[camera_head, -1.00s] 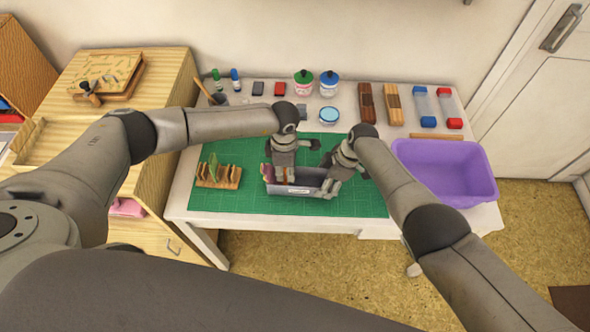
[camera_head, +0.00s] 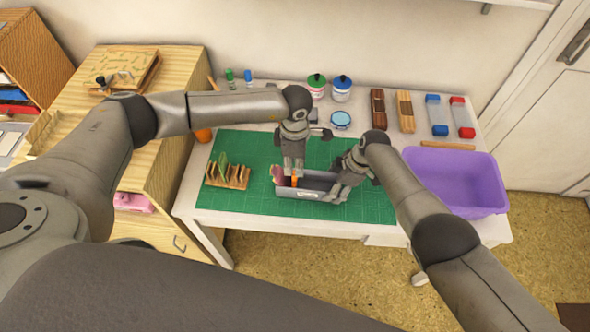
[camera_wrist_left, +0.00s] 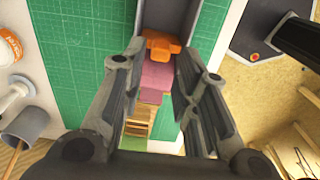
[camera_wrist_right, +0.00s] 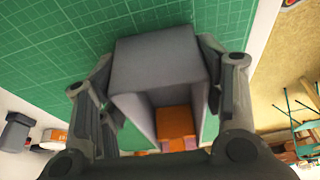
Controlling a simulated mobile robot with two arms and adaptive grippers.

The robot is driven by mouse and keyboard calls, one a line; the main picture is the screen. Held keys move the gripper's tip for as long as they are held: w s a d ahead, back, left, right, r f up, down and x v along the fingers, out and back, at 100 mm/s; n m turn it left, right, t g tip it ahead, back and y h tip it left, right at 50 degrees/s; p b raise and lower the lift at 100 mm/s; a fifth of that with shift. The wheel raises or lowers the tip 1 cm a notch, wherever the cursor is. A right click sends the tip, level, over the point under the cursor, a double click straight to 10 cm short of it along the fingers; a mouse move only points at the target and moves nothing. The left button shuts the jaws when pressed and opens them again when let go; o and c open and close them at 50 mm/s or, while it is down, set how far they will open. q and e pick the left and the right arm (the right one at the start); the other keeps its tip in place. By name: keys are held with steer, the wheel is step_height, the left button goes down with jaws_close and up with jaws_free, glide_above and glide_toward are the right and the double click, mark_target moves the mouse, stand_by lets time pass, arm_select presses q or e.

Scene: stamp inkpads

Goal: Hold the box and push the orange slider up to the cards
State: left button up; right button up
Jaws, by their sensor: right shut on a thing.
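The grey box (camera_head: 318,183) is a long open tray on the green mat. The right wrist view shows its end (camera_wrist_right: 157,65) between the fingers of my right gripper (camera_head: 343,182), which is shut on its sides. The orange slider (camera_wrist_left: 160,44) sits inside the box, and it also shows in the right wrist view (camera_wrist_right: 174,120). Pink cards (camera_wrist_left: 156,78) stand in the box on the slider's left in the head view. My left gripper (camera_head: 293,172) is open above the box, pointing down, with its fingers apart on either side of the cards; contact cannot be told.
A wooden rack (camera_head: 228,178) with cards stands left of the box. A purple bin (camera_head: 457,157) is at the table's right. Jars (camera_head: 341,88), stamps (camera_head: 404,110) and bottles line the back. The green mat (camera_head: 245,147) has free room behind the rack.

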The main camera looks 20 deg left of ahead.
arm_select(q)
step_height(320, 180, up, 7)
stand_by(0.3)
steer(key=shift+f, duration=0.1)
steer(key=shift+c, duration=0.4)
